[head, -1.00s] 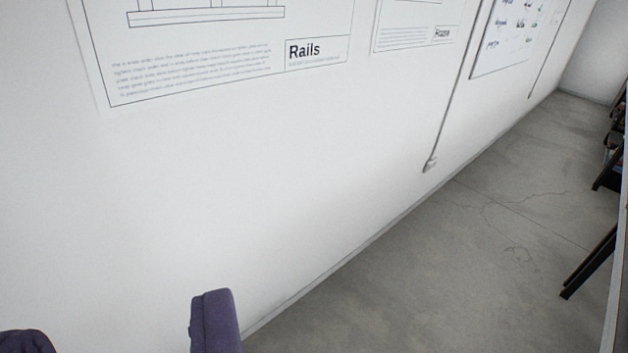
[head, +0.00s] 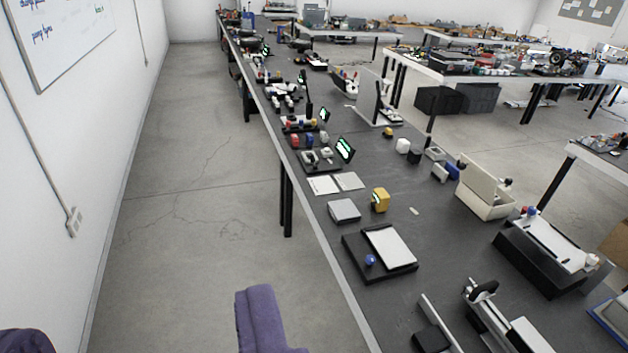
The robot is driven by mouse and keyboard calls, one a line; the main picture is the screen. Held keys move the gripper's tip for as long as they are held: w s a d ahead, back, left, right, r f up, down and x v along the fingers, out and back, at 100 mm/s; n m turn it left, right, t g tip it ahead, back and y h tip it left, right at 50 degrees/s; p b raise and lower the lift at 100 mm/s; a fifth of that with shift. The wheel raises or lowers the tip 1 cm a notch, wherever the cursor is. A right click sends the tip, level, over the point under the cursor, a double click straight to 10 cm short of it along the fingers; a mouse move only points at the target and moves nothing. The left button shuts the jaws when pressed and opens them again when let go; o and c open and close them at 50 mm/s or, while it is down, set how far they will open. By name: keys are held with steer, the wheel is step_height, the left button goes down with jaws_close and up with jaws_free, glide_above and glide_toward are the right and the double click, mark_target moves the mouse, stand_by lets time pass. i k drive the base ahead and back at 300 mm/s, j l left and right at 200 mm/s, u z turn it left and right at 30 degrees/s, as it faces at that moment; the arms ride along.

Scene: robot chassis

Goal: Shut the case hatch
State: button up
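A beige case (head: 486,203) stands on the long dark table at the right of the head view. Its hatch (head: 480,181) looks raised, tilted up from the box, with the inside partly showing. My gripper (head: 143,318) shows only as two purple finger-like parts at the bottom left, wide apart with nothing between them. It is over the floor beside the table, far from the case. Much of the gripper is out of frame.
The long table (head: 352,292) carries many devices. Near its close edge are a black tray with a white panel (head: 388,247), a grey box (head: 344,210) and a yellow block (head: 380,199). Clear floor (head: 180,220) lies between the table and the white wall (head: 50,230).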

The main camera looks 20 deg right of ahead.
mark_target(484, 186)
steer(key=i+l+z, duration=0.25)
steer(key=z, duration=0.25)
steer(key=i+l+z, duration=0.15)
steer(key=i+z, duration=0.5)
steer(key=z, duration=0.3)
steer(key=i+j, duration=0.2)
steer(key=j, duration=0.15)
steer(key=i+j+z, duration=0.1)
steer(key=j, duration=0.25)
steer(key=i+j, duration=0.25)
steer(key=i+j+z, duration=0.1)
steer(key=j, duration=0.35)
steer(key=i+j, duration=0.2)
steer(key=j, duration=0.15)
steer(key=i+j+z, duration=0.15)
steer(key=i+j, duration=0.65)
steer(key=i, duration=0.05)
